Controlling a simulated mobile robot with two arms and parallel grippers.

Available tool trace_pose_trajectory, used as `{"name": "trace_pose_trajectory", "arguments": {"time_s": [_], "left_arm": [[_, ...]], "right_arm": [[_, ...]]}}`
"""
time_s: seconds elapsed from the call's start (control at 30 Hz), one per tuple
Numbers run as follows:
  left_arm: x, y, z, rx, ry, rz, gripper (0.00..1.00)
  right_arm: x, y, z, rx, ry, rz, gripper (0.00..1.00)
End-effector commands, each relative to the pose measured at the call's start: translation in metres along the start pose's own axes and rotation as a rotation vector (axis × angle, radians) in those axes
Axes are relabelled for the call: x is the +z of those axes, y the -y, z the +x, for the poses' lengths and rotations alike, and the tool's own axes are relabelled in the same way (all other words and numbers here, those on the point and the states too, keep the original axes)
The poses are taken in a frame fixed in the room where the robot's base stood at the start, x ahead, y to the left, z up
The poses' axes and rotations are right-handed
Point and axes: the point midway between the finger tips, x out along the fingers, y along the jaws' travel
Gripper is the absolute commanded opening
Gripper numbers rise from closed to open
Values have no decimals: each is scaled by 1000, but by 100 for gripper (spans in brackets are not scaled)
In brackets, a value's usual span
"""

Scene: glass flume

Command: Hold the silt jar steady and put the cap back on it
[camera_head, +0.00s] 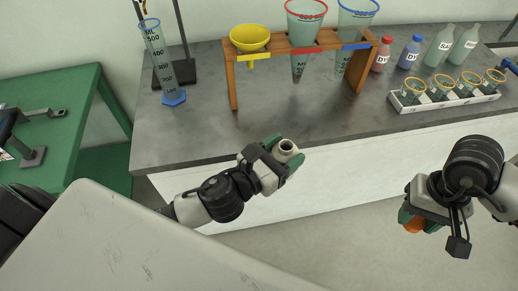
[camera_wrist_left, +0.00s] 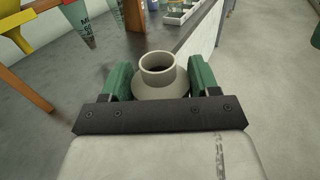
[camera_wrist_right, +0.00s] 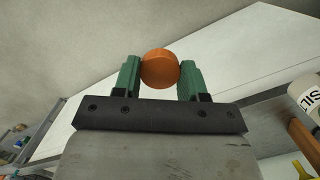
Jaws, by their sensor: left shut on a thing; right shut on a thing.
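The silt jar (camera_head: 287,147) is pale beige with an open round neck, and it is held off the bench, in front of its edge. My left gripper (camera_head: 290,160) is shut on it; in the left wrist view the jar's neck (camera_wrist_left: 158,68) stands between the green fingers. The orange cap (camera_head: 413,224) is at the right, well apart from the jar. My right gripper (camera_head: 412,215) is shut on it; in the right wrist view the round cap (camera_wrist_right: 160,68) sits between the fingertips. In the right wrist view, part of the jar with "SILT" lettering (camera_wrist_right: 309,92) shows at the right edge.
The grey bench (camera_head: 280,118) holds a wooden rack (camera_head: 232,80) with a yellow funnel (camera_head: 250,38), a measuring cylinder (camera_head: 158,55), several bottles and a white tray (camera_head: 445,102) of small jars. A green table (camera_head: 60,120) stands left. The floor between my grippers is clear.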

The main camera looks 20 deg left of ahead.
Motion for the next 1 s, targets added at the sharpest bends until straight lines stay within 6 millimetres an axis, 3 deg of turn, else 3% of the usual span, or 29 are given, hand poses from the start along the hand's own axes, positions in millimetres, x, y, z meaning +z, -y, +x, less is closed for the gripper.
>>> {"name": "trace_pose_trajectory", "arguments": {"time_s": [0.1,0.33,0.83,1.0], "left_arm": [[3,12,16,-91,4,6,18],[4,28,35,-204,3,3,18],[3,33,39,-236,-1,0,18],[3,33,39,-235,0,1,18]], "right_arm": [[0,0,0,0,0,0,20],[0,0,0,0,0,0,20],[0,0,0,0,0,1,20],[-10,16,-7,-15,-5,47,20]]}}
